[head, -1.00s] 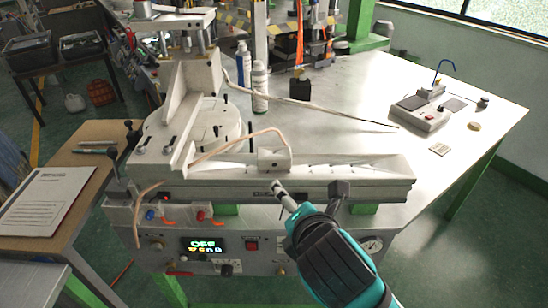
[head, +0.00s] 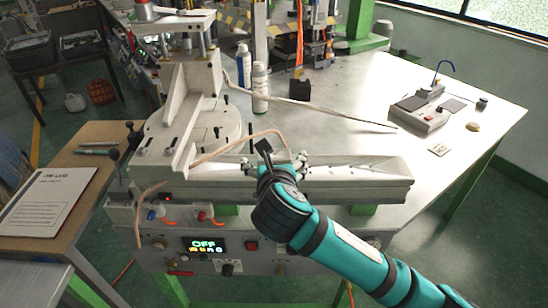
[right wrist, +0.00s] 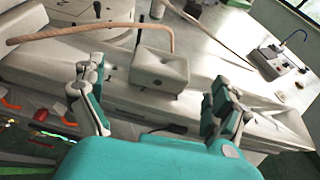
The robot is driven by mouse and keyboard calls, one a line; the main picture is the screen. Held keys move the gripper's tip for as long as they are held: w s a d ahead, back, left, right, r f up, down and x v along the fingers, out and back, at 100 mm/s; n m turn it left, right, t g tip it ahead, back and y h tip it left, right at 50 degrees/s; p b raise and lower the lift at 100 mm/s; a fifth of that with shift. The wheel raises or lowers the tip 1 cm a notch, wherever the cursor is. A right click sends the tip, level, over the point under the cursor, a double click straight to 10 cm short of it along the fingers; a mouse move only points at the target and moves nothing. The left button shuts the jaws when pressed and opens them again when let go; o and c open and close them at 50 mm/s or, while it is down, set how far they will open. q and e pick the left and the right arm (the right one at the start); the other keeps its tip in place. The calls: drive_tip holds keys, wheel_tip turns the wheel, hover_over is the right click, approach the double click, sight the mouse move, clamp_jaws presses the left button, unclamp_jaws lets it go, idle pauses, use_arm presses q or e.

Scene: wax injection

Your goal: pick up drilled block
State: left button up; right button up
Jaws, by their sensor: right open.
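The drilled block is a small pale grey block (right wrist: 160,71) with a hole in its face, seen in the right wrist view. It rests on the light grey rail of the machine (head: 350,182). My right gripper (head: 275,162) reaches over the front of the rail. In the right wrist view my right gripper (right wrist: 155,95) has its two fingers wide apart, one to each side of the block's near side, with the block between and just beyond them. In the head view the block is mostly hidden behind my right gripper. My left gripper is not in view.
A tan hose (right wrist: 90,30) curves down beside the block. A round white plate (head: 215,120) and an upright bracket stand left of it. White bottles (head: 260,85) stand behind. A control box (head: 422,112) sits on the table at right. The table's right half is mostly clear.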

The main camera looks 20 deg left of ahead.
sight(274, 156)
drive_tip(key=shift+p+x, duration=0.45)
drive_tip(key=shift+x, duration=2.45)
drive_tip(key=shift+d, duration=0.15)
drive_tip(key=c, duration=1.4)
